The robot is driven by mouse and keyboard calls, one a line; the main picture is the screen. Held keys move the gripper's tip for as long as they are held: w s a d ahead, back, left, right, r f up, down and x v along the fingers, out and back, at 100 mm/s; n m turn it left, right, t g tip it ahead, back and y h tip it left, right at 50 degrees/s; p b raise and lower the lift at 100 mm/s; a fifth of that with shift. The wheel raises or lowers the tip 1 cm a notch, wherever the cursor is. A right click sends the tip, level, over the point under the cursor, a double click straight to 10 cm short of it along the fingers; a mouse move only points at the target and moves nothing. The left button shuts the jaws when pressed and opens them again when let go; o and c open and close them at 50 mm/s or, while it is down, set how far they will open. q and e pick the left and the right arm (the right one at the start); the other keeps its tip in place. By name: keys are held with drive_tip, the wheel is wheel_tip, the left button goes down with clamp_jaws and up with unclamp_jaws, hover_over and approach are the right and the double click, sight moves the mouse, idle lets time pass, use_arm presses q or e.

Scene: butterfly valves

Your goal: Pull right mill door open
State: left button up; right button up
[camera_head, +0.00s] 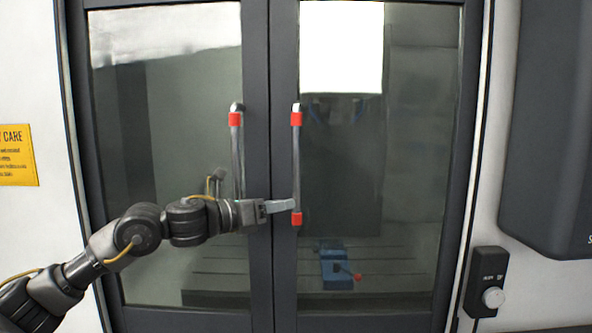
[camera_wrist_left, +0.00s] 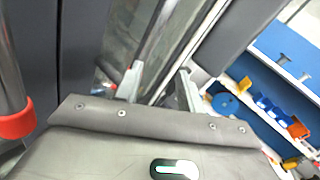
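The right mill door (camera_head: 380,170) is a dark-framed glass door, standing shut beside the left door (camera_head: 180,130). Its handle (camera_head: 297,160) is an upright grey bar with red ends. My left gripper (camera_head: 292,205) reaches across the left door to the lower part of this handle, just above its red end. My right gripper is out of view.
The left door's handle (camera_head: 236,150) stands close behind my left wrist. A grey bar with a red collar (camera_wrist_left: 14,120) is close at the left of the wrist view. A blue vise (camera_head: 335,270) sits inside the mill. A knob box (camera_head: 487,283) is at the right.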

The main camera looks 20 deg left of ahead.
sight(293, 168)
use_arm(q)
drive_tip(key=s+a+r+m, duration=0.2)
drive_tip(key=a+r+m, duration=0.1)
drive_tip(key=a+r, duration=0.3)
drive_tip(key=p+x, duration=0.1)
drive_tip(key=x, duration=0.2)
drive_tip(key=r+p+x, duration=0.1)
drive_tip(key=p+x, duration=0.1)
drive_tip(key=x, duration=0.2)
drive_tip(key=p+x, duration=0.1)
drive_tip(key=x, duration=0.3)
drive_tip(key=shift+s+d+r+p, duration=0.25)
drive_tip(key=shift+p, duration=0.1)
drive_tip(key=shift+w+d+f, duration=0.15)
drive_tip(key=shift+w+d, duration=0.3)
drive_tip(key=shift+w, duration=0.05)
drive_tip(key=shift+c, duration=0.2)
clamp_jaws()
